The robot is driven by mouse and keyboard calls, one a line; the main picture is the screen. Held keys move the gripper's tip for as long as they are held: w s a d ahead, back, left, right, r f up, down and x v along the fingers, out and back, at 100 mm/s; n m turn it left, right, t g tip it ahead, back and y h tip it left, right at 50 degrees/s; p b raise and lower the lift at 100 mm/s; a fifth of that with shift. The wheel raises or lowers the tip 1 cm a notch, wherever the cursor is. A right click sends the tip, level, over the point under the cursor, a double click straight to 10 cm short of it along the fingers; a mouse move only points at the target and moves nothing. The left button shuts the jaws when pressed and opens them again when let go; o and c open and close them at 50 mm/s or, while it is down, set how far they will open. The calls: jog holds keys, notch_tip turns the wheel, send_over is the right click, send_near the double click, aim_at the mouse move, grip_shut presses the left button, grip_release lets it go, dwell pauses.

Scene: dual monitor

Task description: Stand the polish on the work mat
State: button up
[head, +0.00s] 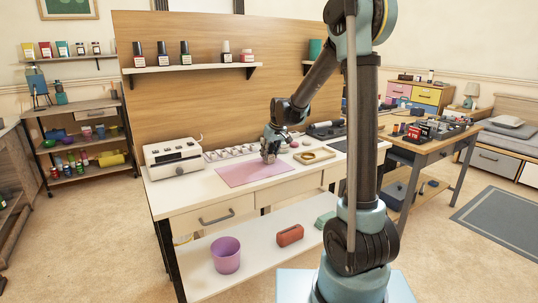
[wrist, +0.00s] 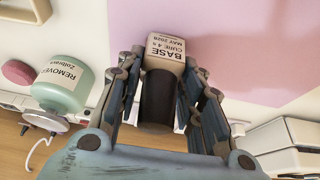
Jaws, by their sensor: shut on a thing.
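My gripper (head: 269,155) is shut on the polish, a small bottle (wrist: 165,60) with a pale body, a black cap and a label reading BASE. The wrist view shows the fingers (wrist: 165,92) on both sides of it, with the cap toward my palm. The bottle looks about upright, with its bottom at the pink work mat (wrist: 235,50). I cannot tell whether it touches the mat. In the head view the mat (head: 245,175) lies flat on the white desk, and my gripper is over its back right part, hiding the bottle.
A green REMOVER bottle (wrist: 66,85) stands beside my gripper, near a pink round item (wrist: 18,73). A wooden ring-like tray (head: 315,156) lies right of the mat. A white machine (head: 174,156) stands left. A shelf (head: 190,67) with several bottles hangs behind. The mat's front is clear.

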jog(key=o, duration=1.1)
jog(key=v, duration=1.2)
jog(key=s+d+m, duration=0.2)
jog(key=s+d, duration=0.6)
jog(key=s, duration=0.2)
jog(key=s+d+f+m, duration=0.1)
jog(key=s+d+f, duration=0.3)
jog(key=s, duration=0.5)
jog(key=s+d+f+m+g+h, duration=0.1)
jog(key=s+d+f+m, duration=0.1)
jog(key=s+d+f, duration=0.3)
jog(key=s+d+f+m+h, duration=0.1)
jog(key=s+d+f, duration=0.3)
jog(key=s, duration=0.9)
jog(key=shift+s+d+f+m, duration=0.3)
jog(key=shift+s+d+f, duration=0.1)
jog(key=shift+f, duration=0.4)
